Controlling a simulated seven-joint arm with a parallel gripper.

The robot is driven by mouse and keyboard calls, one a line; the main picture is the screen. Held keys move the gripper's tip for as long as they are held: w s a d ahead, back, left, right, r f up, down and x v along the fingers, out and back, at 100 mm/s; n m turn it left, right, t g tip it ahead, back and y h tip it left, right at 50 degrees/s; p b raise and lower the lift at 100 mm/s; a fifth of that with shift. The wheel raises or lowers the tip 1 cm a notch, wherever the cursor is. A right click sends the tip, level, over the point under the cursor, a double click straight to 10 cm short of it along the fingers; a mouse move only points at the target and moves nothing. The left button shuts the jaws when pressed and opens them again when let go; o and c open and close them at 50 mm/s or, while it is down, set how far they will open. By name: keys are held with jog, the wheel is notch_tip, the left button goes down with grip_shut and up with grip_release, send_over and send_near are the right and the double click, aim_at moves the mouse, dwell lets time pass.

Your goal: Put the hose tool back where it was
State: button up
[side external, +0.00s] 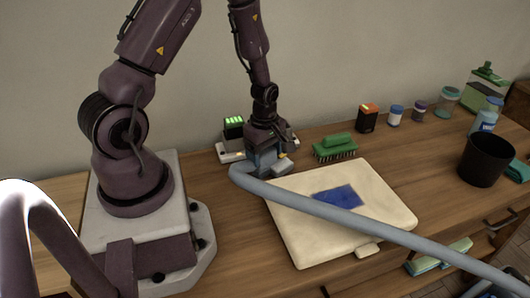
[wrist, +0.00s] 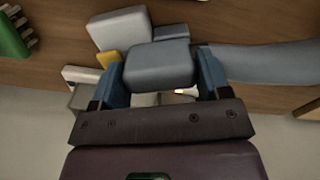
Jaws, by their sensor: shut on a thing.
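The hose tool is a grey-blue block (wrist: 158,66) on the end of a thick grey-blue hose (side external: 350,217). My gripper (side external: 266,160) is shut on this block, low over the bench. In the wrist view my gripper's blue fingers (wrist: 162,72) press on both sides of it. A pale dock-like base (side external: 230,156) with a dark box showing green lights (side external: 233,124) stands right behind my gripper. White and yellow parts (wrist: 120,28) show close beside the tool in the wrist view. I cannot tell whether the tool touches the base; my gripper hides part of it.
A cream board (side external: 385,200) with a blue patch lies in front, and the hose crosses over it. A green brush (side external: 335,148) stands close on the right. A dark box (side external: 367,118), several jars and a black bin (side external: 485,160) stand farther right on the wooden bench.

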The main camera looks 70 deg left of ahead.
jog(key=shift+f, duration=0.2)
jog(key=o, duration=0.8)
jog(key=shift+o, duration=0.2)
jog(key=shift+r, duration=0.15)
jog(key=d+r+m+t, duration=0.1)
jog(key=d+r+m, duration=0.2)
jog(key=r, duration=0.5)
jog(key=s+d+r+m+t, duration=0.1)
jog(key=d+r+m, duration=0.1)
jog(key=r+m, duration=0.35)
jog(key=d+r+m+t, duration=0.1)
jog(key=d+r+m, duration=0.15)
jog(key=r, duration=0.75)
jog(key=s+d+r+m+t, duration=0.2)
jog(key=s+d+r+m, duration=0.5)
jog(key=m, duration=0.4)
jog(key=shift+s+d+m+t, duration=0.15)
jog(key=shift+s+m+t, duration=0.15)
jog(key=shift+s, duration=0.1)
